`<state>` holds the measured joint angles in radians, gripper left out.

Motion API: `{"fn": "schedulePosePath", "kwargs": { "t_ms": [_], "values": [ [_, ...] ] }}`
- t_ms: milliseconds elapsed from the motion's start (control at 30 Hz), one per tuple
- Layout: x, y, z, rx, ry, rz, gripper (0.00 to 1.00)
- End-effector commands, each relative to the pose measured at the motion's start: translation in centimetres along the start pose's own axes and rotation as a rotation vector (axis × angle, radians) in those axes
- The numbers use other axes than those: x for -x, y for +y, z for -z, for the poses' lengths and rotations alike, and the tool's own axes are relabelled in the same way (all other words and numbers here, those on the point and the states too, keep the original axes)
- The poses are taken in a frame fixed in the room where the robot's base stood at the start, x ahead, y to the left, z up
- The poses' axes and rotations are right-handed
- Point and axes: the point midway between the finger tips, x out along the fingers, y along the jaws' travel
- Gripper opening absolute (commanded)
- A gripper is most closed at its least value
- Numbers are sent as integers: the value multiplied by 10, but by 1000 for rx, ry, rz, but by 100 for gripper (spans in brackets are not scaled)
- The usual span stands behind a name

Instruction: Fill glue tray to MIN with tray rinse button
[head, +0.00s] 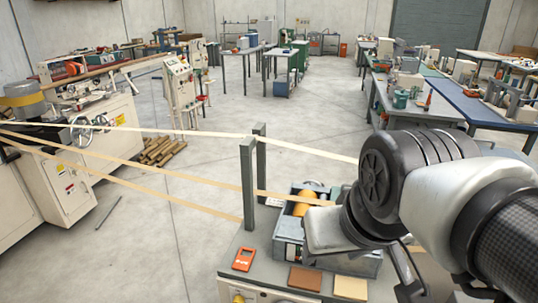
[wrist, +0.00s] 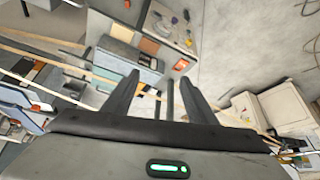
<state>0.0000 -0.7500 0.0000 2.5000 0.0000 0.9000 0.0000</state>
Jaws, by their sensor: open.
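The glue tray (head: 348,262) is a grey open box with an orange roller (head: 302,204) in it, on a small bench near the bottom centre of the head view. My arm hides its right part. In the wrist view the tray (wrist: 128,60) lies beyond my fingers, left of centre. I cannot make out the rinse button or a MIN mark in either view. My gripper (wrist: 158,76) is open with nothing between its fingers, and stands apart from the tray. In the head view dark gripper parts show at the bottom right, below my wrist.
Two green-grey posts (head: 248,185) stand left of the tray, with paper strips (head: 190,191) running past. Floor at left centre is mostly clear.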

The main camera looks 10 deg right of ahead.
Motion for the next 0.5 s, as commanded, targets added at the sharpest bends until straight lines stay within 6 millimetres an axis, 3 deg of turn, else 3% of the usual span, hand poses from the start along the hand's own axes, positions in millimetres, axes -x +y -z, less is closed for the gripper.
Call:
{"fn": "schedulePosePath", "kwargs": {
  "t_ms": [33,300,500],
  "values": [
    [0,0,0,0,0,0,43],
    [0,0,0,0,0,0,0],
    [0,0,0,0,0,0,0]
  ]
}}
